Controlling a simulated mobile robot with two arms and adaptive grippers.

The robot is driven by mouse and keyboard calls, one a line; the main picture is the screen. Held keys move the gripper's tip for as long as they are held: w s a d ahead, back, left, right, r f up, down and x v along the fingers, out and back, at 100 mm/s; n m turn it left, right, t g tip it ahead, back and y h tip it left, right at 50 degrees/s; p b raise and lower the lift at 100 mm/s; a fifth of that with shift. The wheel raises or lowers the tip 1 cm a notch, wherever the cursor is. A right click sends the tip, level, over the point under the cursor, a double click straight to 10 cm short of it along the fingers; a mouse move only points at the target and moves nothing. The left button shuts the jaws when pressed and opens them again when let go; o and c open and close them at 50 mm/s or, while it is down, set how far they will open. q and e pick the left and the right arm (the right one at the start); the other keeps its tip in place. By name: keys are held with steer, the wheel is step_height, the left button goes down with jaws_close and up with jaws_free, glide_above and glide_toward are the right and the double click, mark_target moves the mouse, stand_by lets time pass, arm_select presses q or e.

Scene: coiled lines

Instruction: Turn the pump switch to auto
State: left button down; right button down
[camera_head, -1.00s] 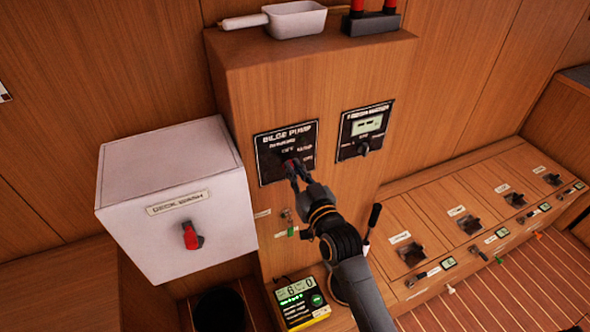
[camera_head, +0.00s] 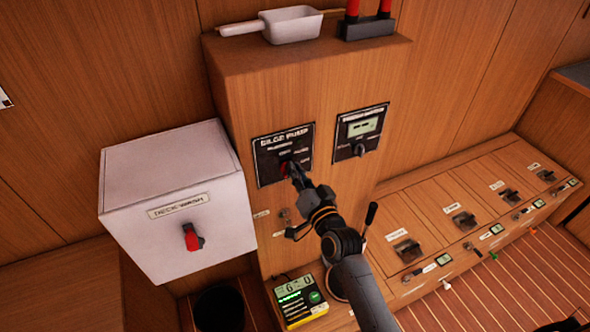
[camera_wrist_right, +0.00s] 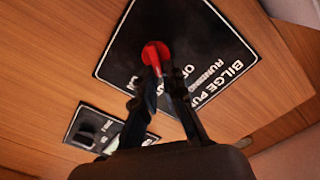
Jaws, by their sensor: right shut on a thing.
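The black bilge pump panel (camera_head: 268,160) is on the front of the wooden cabinet, with white lettering partly covered by my gripper. Its red switch knob (camera_head: 285,167) sits low in the middle of the panel. In the right wrist view the red knob (camera_wrist_right: 155,54) is at the fingertips, on the black panel (camera_wrist_right: 205,55). My right gripper (camera_head: 292,171) is shut on the red knob; it also shows in the right wrist view (camera_wrist_right: 160,75). Which label the knob points to cannot be read. My left gripper is not in view.
A second black panel (camera_head: 344,131) with a display and black knob is right of the pump panel. A white deck wash box (camera_head: 180,235) with a red handle juts out at left. A yellow meter (camera_head: 303,310) and a black lever (camera_head: 371,214) are below.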

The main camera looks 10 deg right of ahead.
steer(key=shift+d+m, duration=0.1)
steer(key=shift+m, duration=0.7)
steer(key=c, duration=1.4)
jaws_free()
steer(key=shift+c, duration=0.2)
steer(key=s+d, duration=0.2)
steer(key=s, duration=0.9)
steer(key=shift+s+d, duration=0.15)
steer(key=shift+s, duration=0.2)
